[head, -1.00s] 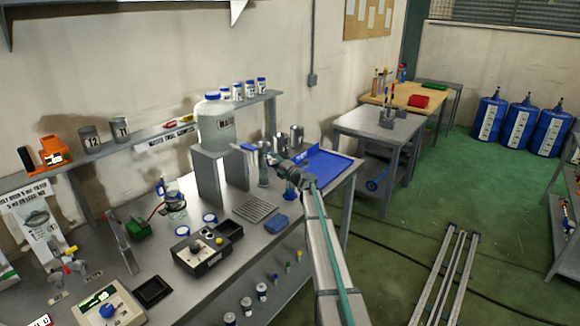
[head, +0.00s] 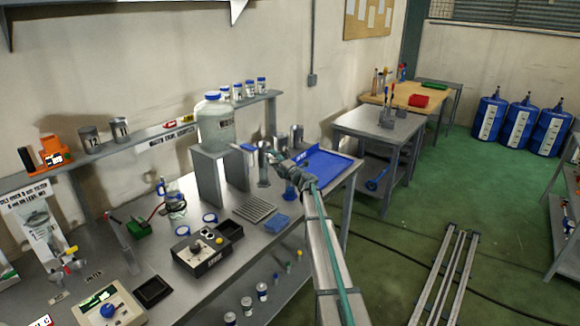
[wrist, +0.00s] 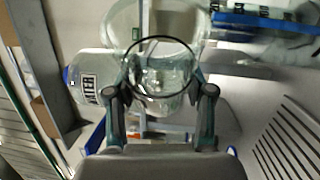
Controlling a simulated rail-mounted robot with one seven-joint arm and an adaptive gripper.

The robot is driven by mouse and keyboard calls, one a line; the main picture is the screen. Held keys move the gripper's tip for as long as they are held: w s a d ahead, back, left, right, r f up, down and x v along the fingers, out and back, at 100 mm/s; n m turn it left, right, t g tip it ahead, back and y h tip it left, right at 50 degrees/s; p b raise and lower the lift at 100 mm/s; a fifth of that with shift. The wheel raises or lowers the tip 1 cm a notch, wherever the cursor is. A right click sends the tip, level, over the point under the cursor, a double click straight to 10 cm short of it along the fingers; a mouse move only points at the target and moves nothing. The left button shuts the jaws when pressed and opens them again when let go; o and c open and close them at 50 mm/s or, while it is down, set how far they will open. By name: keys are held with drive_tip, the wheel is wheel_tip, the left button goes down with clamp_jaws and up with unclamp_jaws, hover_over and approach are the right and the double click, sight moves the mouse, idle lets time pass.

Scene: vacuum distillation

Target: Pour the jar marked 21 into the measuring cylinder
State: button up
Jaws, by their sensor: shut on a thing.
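My gripper (wrist: 162,100) is shut on a clear open glass vessel (wrist: 163,78) with a dark rim, seen from above in the wrist view between the two fingers. In the head view my gripper (head: 278,160) is over the right part of the bench, beside a tall clear, greyish cylinder shape (head: 263,168). I cannot tell whether that shape is the held vessel or the measuring cylinder. Another clear rounded outline (wrist: 122,22) shows behind the held vessel in the wrist view. No number 21 is readable in either view.
A large white jug (head: 214,125) with a blue lid stands on a grey stand left of my gripper. A metal can (head: 297,133) and a blue tray (head: 325,163) are close by. A slotted plate (head: 254,208) and a black box (head: 200,252) occupy the bench's front.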

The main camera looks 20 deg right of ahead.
drive_tip(key=shift+r+m, duration=0.2)
drive_tip(key=shift+m, duration=0.2)
drive_tip(key=shift+f, duration=0.1)
drive_tip(key=shift+a+f+n+g+b, duration=0.1)
drive_tip(key=shift+f+n+g+b, duration=0.2)
drive_tip(key=shift+f+n+b, duration=0.5)
drive_tip(key=shift+a+f+n+p, duration=0.15)
drive_tip(key=shift+a+n+p, duration=0.15)
drive_tip(key=shift+n, duration=0.6)
drive_tip(key=shift+f+g, duration=0.1)
drive_tip(key=shift+g, duration=0.2)
